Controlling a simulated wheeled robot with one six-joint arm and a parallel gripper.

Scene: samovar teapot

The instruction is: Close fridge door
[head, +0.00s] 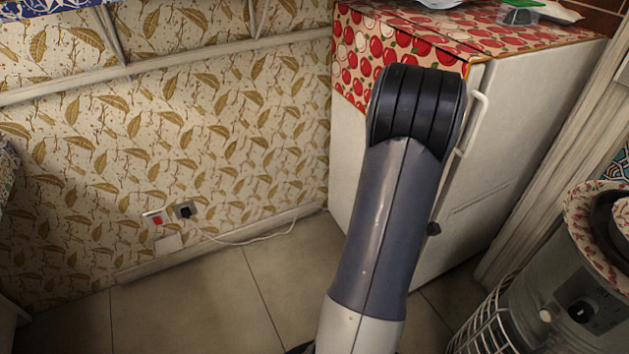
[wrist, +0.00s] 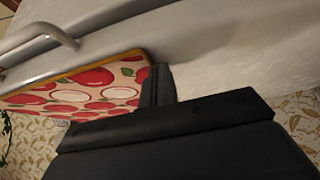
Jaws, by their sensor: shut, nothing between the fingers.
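The white fridge (head: 540,120) stands at the right in the head view, with its door front facing right and a pale handle (head: 480,110) near the door's left edge. My arm covers part of this edge, and I cannot tell whether the door is fully flush. In the wrist view, the handle (wrist: 45,38) is at the upper left and the pale door surface runs across the top. My gripper (wrist: 158,82) is shut and empty, close to the fridge by the cloth's edge; I cannot tell if it touches. In the head view my arm hides most of it.
A red apple-pattern cloth (head: 400,45) covers the fridge top, with small packages (head: 520,14) on it. A metal samovar-like vessel (head: 560,300) stands at the lower right. A socket with a cord (head: 185,210) is on the leaf-patterned wall. The tiled floor (head: 200,300) at left is clear.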

